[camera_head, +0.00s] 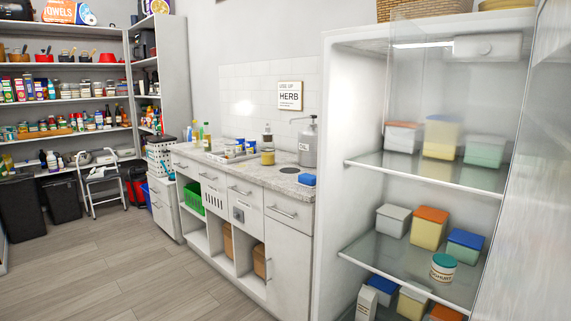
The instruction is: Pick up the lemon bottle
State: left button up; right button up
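On the left part of the long counter (290,183) stand a few small upright bottles. Neither of my grippers is in view.
An open fridge (333,150) with tubs on glass shelves fills the right side. The counter also holds a tray (232,153), a yellow jar (268,157), a metal dispenser (307,142) and a blue item (306,180). A step stool (98,180) stands at left. The wooden floor (115,260) is clear.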

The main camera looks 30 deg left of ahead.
aim_at(195, 138)
jog(key=u, duration=1.5)
